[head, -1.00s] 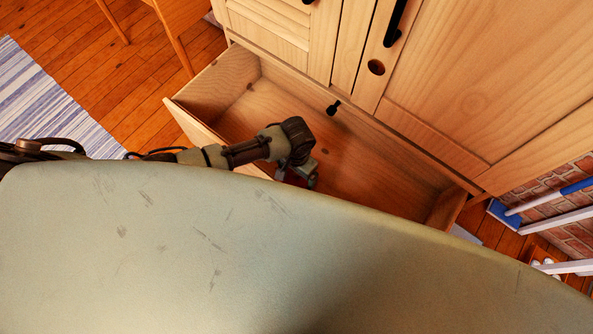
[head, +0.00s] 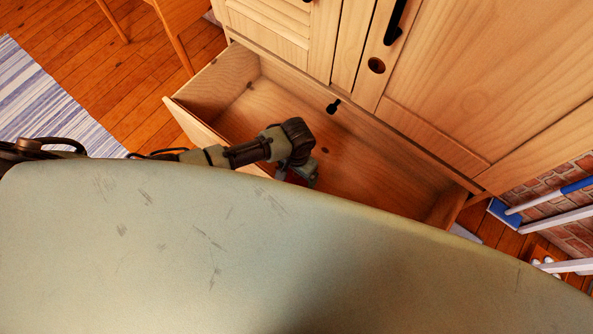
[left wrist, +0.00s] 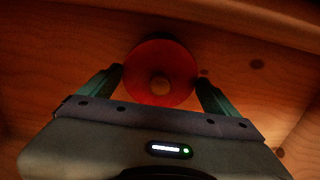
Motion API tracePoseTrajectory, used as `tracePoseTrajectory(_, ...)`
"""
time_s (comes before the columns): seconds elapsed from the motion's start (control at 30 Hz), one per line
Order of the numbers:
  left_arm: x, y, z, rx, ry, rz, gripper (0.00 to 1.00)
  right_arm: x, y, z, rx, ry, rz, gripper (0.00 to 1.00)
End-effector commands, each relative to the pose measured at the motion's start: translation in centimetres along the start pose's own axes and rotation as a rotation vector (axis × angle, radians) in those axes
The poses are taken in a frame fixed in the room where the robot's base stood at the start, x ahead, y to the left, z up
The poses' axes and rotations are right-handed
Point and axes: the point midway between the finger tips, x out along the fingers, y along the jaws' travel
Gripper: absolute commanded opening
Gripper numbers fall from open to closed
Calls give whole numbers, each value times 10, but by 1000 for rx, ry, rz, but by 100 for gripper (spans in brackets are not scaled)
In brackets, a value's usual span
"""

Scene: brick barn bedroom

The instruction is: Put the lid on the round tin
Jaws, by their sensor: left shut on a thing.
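My left gripper (head: 303,174) reaches down into the open wooden drawer (head: 390,180), near its front wall. In the left wrist view its two fingers (left wrist: 160,76) stand on either side of a round red lid (left wrist: 158,58) with a wooden knob in its middle, shut on its edges. Only a little red of the lid shows by the gripper in the head view. A dark band lies along the lid's far edge; I cannot tell whether it is shadow or the tin. The round tin is not clearly seen. My right gripper is not in view.
The drawer belongs to a pale wooden cabinet (head: 480,80) with black handles. My own large grey-green body hides the lower part of the head view. A striped rug (head: 50,105) lies at left. White and blue poles (head: 560,218) stand at right by a brick wall.

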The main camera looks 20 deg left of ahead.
Motion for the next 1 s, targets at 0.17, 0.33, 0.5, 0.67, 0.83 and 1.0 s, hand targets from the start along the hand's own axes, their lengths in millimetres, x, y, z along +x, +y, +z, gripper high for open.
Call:
tracePoseTrajectory(0.17,0,0,0,0,0,0,52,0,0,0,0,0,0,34)
tracePoseTrajectory(0.33,0,0,0,0,0,0,52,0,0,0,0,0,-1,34)
tracePoseTrajectory(0.5,0,0,0,0,0,0,52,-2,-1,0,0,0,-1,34)
tracePoseTrajectory(0.67,1,0,0,0,-1,0,52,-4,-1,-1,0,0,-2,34)
tracePoseTrajectory(0.83,2,0,0,0,-1,0,52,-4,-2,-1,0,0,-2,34)
tracePoseTrajectory(1.0,2,0,0,0,0,0,100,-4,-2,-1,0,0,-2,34)
